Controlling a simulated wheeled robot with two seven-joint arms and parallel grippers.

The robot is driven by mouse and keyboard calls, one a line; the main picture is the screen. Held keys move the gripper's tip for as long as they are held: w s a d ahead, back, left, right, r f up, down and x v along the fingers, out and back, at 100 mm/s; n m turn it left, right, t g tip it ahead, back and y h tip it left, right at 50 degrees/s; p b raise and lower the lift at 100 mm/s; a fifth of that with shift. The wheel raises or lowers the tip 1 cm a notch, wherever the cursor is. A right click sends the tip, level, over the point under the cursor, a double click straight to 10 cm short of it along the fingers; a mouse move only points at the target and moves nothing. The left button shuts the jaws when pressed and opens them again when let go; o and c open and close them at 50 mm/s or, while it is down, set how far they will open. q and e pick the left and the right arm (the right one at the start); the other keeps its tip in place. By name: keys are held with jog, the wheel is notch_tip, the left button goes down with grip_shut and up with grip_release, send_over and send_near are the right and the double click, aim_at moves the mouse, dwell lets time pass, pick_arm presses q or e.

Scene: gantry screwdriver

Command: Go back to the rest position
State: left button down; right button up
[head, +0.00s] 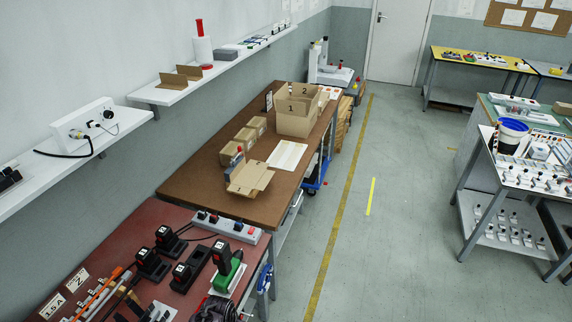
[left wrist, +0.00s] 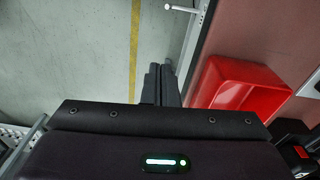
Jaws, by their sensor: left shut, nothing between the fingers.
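My left gripper (left wrist: 160,72) shows in the left wrist view, with its two dark fingers together and nothing between them. Neither of my grippers shows in the head view. My right gripper is in no view.
In the head view, the red-topped bench (head: 120,235) holds black battery chargers (head: 150,262) and a green-and-black tool (head: 226,270). A brown table (head: 200,180) behind bears cartons (head: 297,115). The floor (head: 400,230) to the right is clear, with a yellow line (head: 340,210).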

pick_arm(q)
jog(key=s+a+f, duration=0.2)
jog(key=s+f, duration=0.4)
jog(key=s, duration=0.6)
jog(key=s+a+f, duration=0.3)
jog(key=s+f, duration=0.3)
jog(key=s, duration=0.6)
jog(key=s+a+f, duration=0.2)
jog(key=s+f, duration=0.4)
jog(key=s, duration=0.7)
notch_tip(320, 180, down, 14)
jog(key=w+b, duration=0.1)
jog(key=b, duration=1.3)
jog(key=shift+w+n+b, duration=0.25)
jog(key=shift+n+b, duration=0.05)
jog(key=shift+n, duration=0.1)
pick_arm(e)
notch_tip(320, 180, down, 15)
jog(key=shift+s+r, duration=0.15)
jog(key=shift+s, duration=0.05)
